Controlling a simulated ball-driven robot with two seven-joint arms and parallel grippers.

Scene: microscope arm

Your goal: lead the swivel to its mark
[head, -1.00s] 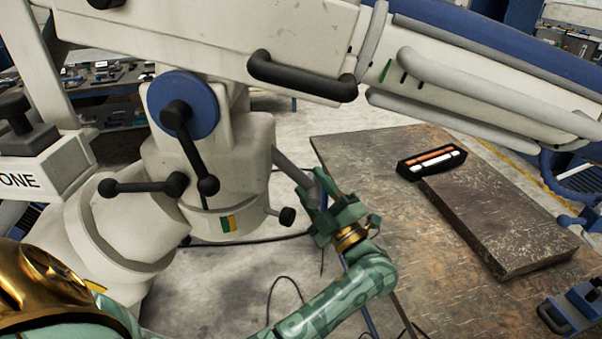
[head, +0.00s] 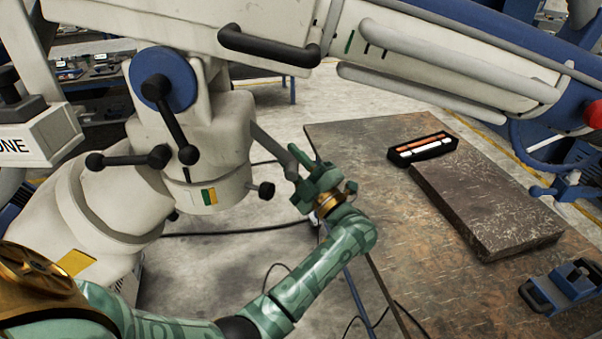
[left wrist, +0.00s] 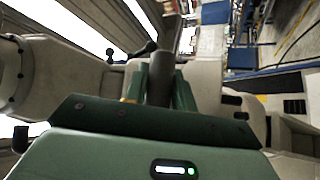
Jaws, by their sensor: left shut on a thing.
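The swivel (head: 215,140) is the cream body of the microscope stand, below the long arm (head: 290,25). A grey lever (head: 272,148) slants down from its right side. My left gripper (head: 308,178) is shut on this lever near its lower end. In the left wrist view the dark lever (left wrist: 161,78) stands between the green fingers of my left gripper (left wrist: 160,95). A small green and yellow mark (head: 209,196) is on the collar below the swivel; I cannot tell how closely its parts line up. My right gripper is not in view.
A black knob (head: 266,190) sticks out beside the collar, close to the left gripper. Black handles (head: 175,120) project from the blue disc. A worn table (head: 350,150) on the right bears a slab (head: 485,215) and a black tray (head: 395,155). Cables hang below my arm.

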